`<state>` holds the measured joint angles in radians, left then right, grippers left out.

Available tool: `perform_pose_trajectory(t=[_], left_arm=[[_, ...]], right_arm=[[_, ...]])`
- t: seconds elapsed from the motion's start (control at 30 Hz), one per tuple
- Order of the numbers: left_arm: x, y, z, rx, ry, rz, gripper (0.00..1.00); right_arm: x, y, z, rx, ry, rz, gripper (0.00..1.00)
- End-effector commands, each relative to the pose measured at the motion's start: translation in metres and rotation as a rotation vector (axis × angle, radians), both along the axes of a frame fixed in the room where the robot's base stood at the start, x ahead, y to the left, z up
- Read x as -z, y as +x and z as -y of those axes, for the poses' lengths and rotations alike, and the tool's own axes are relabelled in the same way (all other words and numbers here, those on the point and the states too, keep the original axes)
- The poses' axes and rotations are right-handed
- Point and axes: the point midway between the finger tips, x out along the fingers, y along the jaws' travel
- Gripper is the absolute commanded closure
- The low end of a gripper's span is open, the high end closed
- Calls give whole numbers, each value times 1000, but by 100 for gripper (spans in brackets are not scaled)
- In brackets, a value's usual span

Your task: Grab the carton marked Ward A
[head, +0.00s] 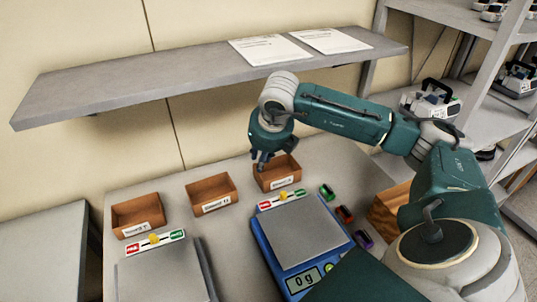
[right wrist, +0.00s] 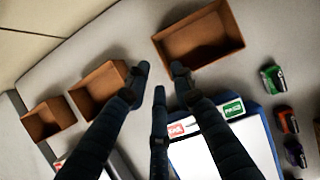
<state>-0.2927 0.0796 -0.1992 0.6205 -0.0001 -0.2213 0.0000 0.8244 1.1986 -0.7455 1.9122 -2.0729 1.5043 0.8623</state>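Three open brown cartons with white labels stand in a row on the grey table: a left one (head: 122,215), a middle one (head: 205,187) and a right one (head: 286,174). The last letter on each label is too small to read surely, so I cannot tell which is Ward A. My right gripper (head: 262,160) is at the left rear of the right carton, partly covering it. In the right wrist view its fingers (right wrist: 160,72) are spread and empty, and the right carton (right wrist: 205,45) lies just beyond them. My left gripper is not in view.
A blue scale (head: 305,235) reading 0 g stands in front of the right carton, a second scale (head: 165,275) at left. Small coloured items (head: 343,214) lie right of the blue scale. A grey shelf (head: 150,88) with papers overhangs the rear.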

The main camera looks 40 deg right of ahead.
Motion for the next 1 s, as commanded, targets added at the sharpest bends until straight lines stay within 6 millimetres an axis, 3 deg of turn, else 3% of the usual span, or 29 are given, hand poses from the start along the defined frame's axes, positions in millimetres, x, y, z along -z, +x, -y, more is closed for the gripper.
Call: perform_pose_trajectory(t=[0.1,0.27,0.7,1.0], left_arm=[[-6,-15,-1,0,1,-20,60],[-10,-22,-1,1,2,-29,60],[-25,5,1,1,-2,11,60],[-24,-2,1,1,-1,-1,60]], right_arm=[[18,6,2,0,1,-5,76],[35,13,4,0,1,-2,76],[83,32,9,0,3,-2,76],[89,35,10,-1,1,-1,76]])
